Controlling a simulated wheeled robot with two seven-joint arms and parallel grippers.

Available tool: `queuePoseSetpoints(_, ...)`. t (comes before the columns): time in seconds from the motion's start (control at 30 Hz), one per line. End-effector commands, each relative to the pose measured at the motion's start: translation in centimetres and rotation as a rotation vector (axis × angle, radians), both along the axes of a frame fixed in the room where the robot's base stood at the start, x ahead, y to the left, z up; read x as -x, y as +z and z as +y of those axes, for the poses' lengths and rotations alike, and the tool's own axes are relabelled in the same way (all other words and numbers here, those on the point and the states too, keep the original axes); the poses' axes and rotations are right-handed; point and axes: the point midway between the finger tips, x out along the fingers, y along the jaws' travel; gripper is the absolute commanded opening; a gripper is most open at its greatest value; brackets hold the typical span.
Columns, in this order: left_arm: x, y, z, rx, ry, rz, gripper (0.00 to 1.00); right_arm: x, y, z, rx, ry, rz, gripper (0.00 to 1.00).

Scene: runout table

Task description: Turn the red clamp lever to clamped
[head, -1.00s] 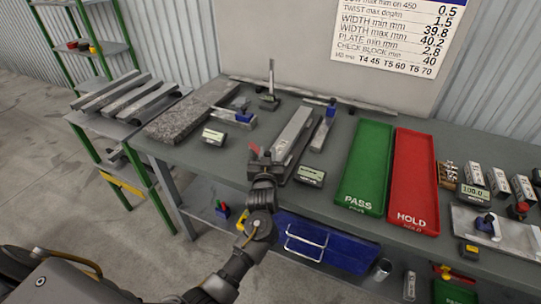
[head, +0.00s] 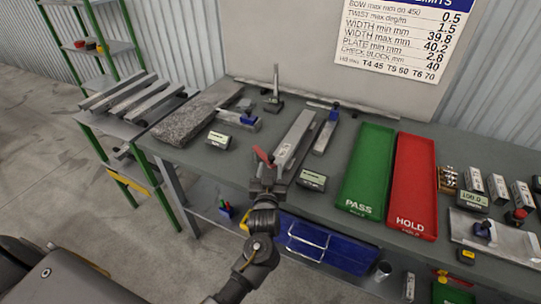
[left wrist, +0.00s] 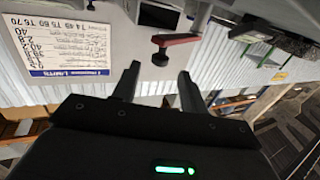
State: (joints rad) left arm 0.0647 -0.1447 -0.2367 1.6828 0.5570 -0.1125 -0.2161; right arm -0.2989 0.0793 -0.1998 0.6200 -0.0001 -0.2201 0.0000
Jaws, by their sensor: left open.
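The red clamp lever (head: 262,155) stands at the near left end of the fixture that holds a long grey metal bar (head: 295,138). My left gripper (head: 268,182) is just in front of the lever at the near table edge. In the left wrist view its two fingers (left wrist: 160,76) are apart and empty, with the knob beyond their tips. Contact with the lever is not visible. My right gripper is out of view.
A small display box (head: 312,180) sits close right of the fixture. The green PASS tray (head: 367,165) and red HOLD tray (head: 414,185) lie further right. A granite block (head: 195,112) and another display (head: 218,140) are to the left. A blue bin (head: 325,245) is on the shelf below.

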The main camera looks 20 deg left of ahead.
Motion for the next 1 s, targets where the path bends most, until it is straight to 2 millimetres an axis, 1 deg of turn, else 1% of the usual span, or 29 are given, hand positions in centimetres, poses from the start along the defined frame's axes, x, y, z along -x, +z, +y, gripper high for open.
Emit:
queuePoseSetpoints(0.03,1.1,0.4,-0.3,0.001,-0.001,0.003,0.43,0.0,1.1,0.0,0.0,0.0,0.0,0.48)
queuePoseSetpoints(0.1,2.2,0.4,-0.7,0.0,0.0,0.002,0.43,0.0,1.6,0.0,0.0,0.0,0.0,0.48)
queuePoseSetpoints(0.2,3.5,0.3,-1.1,-0.001,0.0,0.001,0.43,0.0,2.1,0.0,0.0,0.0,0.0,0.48)
queuePoseSetpoints(0.3,4.3,0.1,-1.4,-0.001,0.0,0.0,0.43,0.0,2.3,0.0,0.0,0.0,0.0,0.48)
queuePoseSetpoints(0.43,4.8,0.0,-1.5,0.0,0.001,-0.001,0.43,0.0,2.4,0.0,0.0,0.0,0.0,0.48)
queuePoseSetpoints(0.63,4.8,0.0,-1.5,0.0,0.001,-0.001,0.43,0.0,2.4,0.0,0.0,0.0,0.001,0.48)
queuePoseSetpoints(0.67,4.8,0.0,-1.5,0.0,0.001,-0.001,0.42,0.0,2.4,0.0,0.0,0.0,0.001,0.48)
queuePoseSetpoints(0.77,4.6,-0.4,-1.3,-0.005,0.001,-0.005,0.29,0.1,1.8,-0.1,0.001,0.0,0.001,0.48)
queuePoseSetpoints(0.87,4.2,-1.3,0.9,-0.074,-0.005,-0.017,0.16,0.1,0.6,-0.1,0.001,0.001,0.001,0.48)
queuePoseSetpoints(0.97,3.5,-2.0,4.6,-0.204,-0.029,-0.038,0.03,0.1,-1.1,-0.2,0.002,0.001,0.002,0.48)
queuePoseSetpoints(1.0,3.1,-2.1,6.2,-0.273,-0.049,-0.052,0.0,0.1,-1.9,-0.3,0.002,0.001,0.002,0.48)
